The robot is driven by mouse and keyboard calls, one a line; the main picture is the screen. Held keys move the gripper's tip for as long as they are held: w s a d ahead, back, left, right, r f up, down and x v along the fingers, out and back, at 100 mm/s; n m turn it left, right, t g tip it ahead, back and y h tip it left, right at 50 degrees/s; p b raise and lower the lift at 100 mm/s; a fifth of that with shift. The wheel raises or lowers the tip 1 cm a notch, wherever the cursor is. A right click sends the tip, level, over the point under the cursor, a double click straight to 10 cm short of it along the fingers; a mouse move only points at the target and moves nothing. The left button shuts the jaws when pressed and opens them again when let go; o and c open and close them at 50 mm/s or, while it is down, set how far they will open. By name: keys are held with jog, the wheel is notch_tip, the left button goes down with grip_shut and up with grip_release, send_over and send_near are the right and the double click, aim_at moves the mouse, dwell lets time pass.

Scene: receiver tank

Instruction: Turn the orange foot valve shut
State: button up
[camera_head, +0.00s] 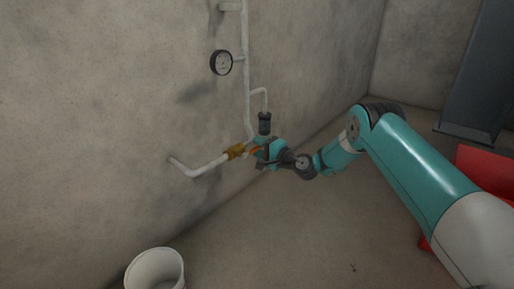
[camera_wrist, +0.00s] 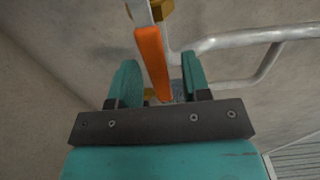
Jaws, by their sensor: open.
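The orange valve handle (camera_wrist: 152,62) is a flat lever in the wrist view. It runs down from a pale metal end at the top of the picture and its lower part lies between my two teal fingers. My gripper (camera_wrist: 160,68) is open, with a visible gap on each side of the handle. The brass valve body (camera_head: 235,152) sits on the pale pipe low on the wall in the head view. There my gripper (camera_head: 261,152) is just right of it, and only a small bit of the orange handle (camera_head: 254,151) shows.
The pale pipe (camera_head: 207,165) bends along the wall and rises to a round gauge (camera_head: 221,62). A dark cylindrical fitting (camera_head: 264,123) hangs just above my gripper. A white bucket (camera_head: 155,270) stands at the front. A red object (camera_head: 487,170) is at the right. Open floor lies between.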

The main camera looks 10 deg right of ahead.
jog(key=shift+a, duration=0.1)
jog(key=shift+a, duration=0.1)
jog(key=shift+c, duration=1.1)
grip_shut()
jog(key=shift+f, duration=0.1)
jog(key=s+a+f+m+p, duration=0.2)
jog(key=s+a+f+m, duration=0.2)
jog(key=m, duration=1.4)
jog(key=shift+s+a+f, duration=0.2)
jog(key=shift+a+f, duration=0.45)
jog(key=shift+f, duration=1.05)
